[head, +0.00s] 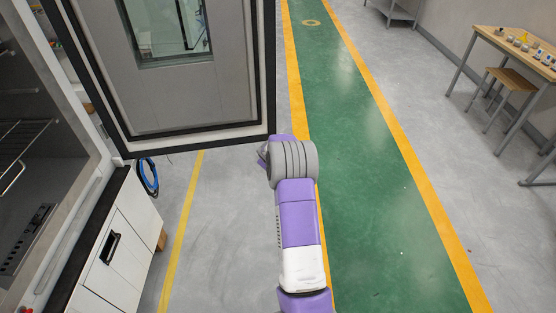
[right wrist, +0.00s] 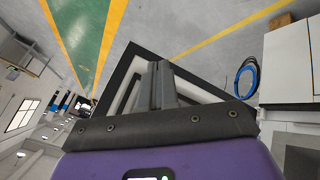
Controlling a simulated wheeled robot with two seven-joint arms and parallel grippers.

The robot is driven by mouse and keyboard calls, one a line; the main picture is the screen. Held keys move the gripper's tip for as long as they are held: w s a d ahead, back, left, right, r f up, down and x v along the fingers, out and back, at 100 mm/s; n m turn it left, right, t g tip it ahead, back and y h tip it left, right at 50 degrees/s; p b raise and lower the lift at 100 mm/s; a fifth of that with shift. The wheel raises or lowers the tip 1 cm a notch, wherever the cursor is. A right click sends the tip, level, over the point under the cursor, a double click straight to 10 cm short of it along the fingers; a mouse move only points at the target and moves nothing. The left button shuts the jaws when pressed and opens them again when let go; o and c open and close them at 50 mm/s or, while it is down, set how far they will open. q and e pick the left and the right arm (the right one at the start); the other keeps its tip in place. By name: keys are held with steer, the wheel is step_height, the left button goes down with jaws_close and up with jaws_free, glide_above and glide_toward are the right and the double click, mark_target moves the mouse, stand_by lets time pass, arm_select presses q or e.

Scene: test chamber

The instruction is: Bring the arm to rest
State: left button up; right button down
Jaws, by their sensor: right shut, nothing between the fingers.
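My right arm (head: 300,220), purple, white and grey, reaches up from the bottom of the head view. Its wrist is beside the lower right corner of the open chamber door (head: 190,138). In the right wrist view the grey fingers of my right gripper (right wrist: 158,84) are together with nothing between them. Behind them lies the black-framed door (right wrist: 122,75); I cannot tell whether they touch it. In the head view the fingers are mostly hidden by the wrist. My left gripper is not in view.
The open chamber interior (head: 40,110) with a wire rack is at the left, above a white cabinet (head: 125,240). A blue coiled hose (head: 147,177) is near the door. A green walkway (head: 365,180) is clear. A workbench (head: 515,45) with a stool (head: 510,80) stands far right.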

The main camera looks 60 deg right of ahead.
steer(key=s+a+r, duration=0.1)
steer(key=s+r, duration=0.3)
steer(key=r, duration=0.1)
steer(key=shift+r, duration=0.15)
steer(key=shift+w, duration=0.1)
steer(key=w+a+f+y+b, duration=0.1)
steer(key=a+f+y+b, duration=0.15)
steer(key=a+f, duration=1)
steer(key=w+a+f+y+b, duration=0.15)
steer(key=a+f+y, duration=0.25)
steer(key=a+f, duration=0.8)
steer(key=s+a+f+g+y+b, duration=0.1)
steer(key=s+a+f, duration=0.1)
steer(key=s+a, duration=0.4)
steer(key=s+a+f+g+y+b, duration=0.1)
steer(key=s+a, duration=0.5)
steer(key=a, duration=0.7)
steer(key=s+a+f+m+g+y+b, duration=0.1)
steer(key=s+a+f+g+b, duration=0.1)
steer(key=s+a, duration=0.4)
steer(key=a+f, duration=0.1)
steer(key=a, duration=0.2)
steer(key=shift+a+f, duration=0.15)
steer(key=shift+f, duration=0.15)
steer(key=shift+y, duration=0.25)
